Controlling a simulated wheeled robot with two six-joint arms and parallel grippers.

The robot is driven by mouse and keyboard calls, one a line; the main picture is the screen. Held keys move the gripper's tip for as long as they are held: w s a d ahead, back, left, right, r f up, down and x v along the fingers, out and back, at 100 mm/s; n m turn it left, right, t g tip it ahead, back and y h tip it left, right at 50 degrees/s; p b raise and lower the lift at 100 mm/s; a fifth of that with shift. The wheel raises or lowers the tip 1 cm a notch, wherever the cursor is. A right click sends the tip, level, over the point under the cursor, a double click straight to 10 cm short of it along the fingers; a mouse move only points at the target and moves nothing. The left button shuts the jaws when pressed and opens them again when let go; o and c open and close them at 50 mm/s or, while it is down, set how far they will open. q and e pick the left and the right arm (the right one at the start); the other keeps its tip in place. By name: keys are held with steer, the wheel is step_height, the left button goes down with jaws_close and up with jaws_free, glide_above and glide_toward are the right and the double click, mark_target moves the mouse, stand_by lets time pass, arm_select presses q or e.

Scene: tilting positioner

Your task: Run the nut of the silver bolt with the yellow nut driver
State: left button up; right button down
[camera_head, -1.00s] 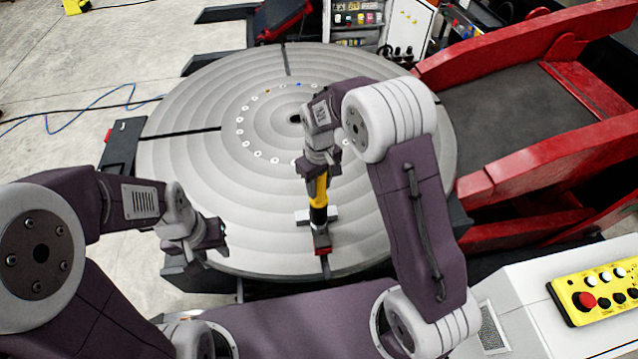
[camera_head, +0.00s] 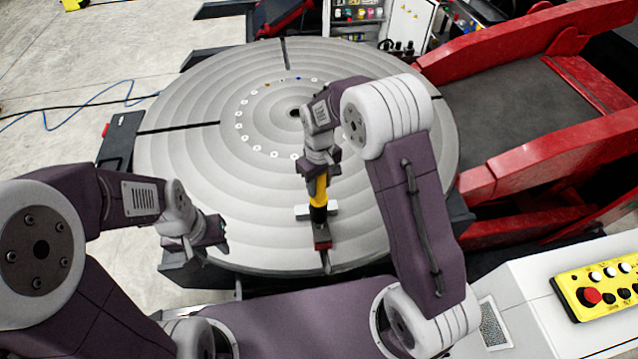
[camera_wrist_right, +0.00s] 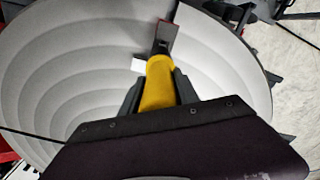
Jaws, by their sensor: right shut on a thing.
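The yellow nut driver (camera_head: 320,189) has a yellow handle and a black lower part. My right gripper (camera_head: 319,172) is shut on its handle and holds it over the near part of the round table. The driver also shows in the right wrist view (camera_wrist_right: 158,82), between the two dark fingers (camera_wrist_right: 157,92). Its lower end is at a red-topped block (camera_head: 322,243) near the table's rim, with a white piece (camera_head: 303,212) beside it. The silver bolt and its nut cannot be made out. My left gripper (camera_head: 214,240) is empty at the table's left near edge; its jaw opening is unclear.
The large grey round table (camera_head: 190,165) has dark radial slots and a ring of small holes. Red steel arms (camera_head: 530,165) stand at the right. A yellow control panel (camera_head: 600,290) is at the lower right. The left part of the table top is clear.

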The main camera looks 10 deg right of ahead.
steer(key=shift+f, duration=0.2)
stand_by(0.3)
steer(key=shift+w+r, duration=0.1)
steer(key=shift+r, duration=0.15)
steer(key=shift+s+r+p, duration=0.2)
steer(key=shift+r+p, duration=0.05)
steer(key=shift+p, duration=0.3)
stand_by(0.4)
steer(key=shift+w, duration=0.1)
step_height(320, 180, up, 6)
steer(key=p, duration=0.5)
steer(key=shift+f, duration=0.15)
steer(key=shift+w, duration=0.1)
stand_by(0.3)
